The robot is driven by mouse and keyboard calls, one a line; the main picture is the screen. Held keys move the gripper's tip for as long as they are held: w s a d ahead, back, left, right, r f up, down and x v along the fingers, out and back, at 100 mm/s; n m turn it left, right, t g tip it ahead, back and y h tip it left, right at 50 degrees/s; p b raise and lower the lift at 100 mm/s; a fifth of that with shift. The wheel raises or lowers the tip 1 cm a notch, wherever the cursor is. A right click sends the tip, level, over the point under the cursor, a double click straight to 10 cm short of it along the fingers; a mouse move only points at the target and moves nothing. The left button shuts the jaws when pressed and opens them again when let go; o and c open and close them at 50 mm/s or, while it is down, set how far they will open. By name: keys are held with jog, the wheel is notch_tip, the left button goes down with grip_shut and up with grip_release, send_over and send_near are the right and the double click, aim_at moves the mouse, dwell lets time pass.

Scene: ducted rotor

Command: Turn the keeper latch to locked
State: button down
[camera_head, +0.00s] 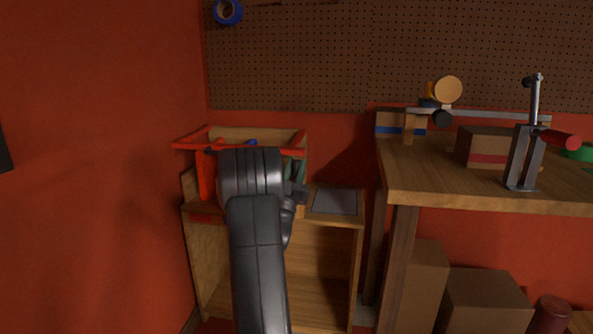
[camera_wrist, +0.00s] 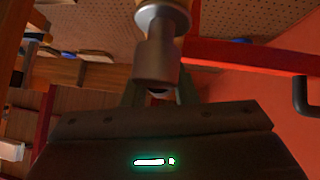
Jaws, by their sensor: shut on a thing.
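In the wrist view a grey metal piece (camera_wrist: 158,45), with a wider round collar at its top and a cylinder below, stands between my fingers; it looks like the keeper latch. My gripper (camera_wrist: 158,92) is shut on it, with the dark fingers partly hidden behind and beside the cylinder. Whether the latch stands at locked cannot be told. In the head view my arm covers the latch and my fingertips, in front of the red frame (camera_head: 252,149) on the wooden cabinet.
The wooden cabinet (camera_head: 210,240) has a dark flat pad (camera_head: 336,201) on its top at right. A workbench (camera_head: 470,192) at right carries a toggle clamp (camera_head: 523,160) and a box (camera_head: 484,145). Brown boxes (camera_head: 483,302) stand beneath. A red wall (camera_head: 95,180) closes the left side.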

jog(key=shift+f, duration=0.1)
jog(key=c, duration=1.2)
grip_release()
jog(key=shift+o, duration=0.2)
jog(key=p+v, duration=0.2)
jog(key=v, duration=1.1)
jog(key=shift+s+a+f, duration=0.15)
jog(key=shift+s+f, duration=0.05)
jog(key=shift+f, duration=0.1)
jog(key=b+x, duration=0.2)
jog(key=x, duration=1.2)
jog(key=shift+r, duration=0.1)
jog(key=shift+s+m, duration=0.1)
jog(key=shift+m, duration=0.2)
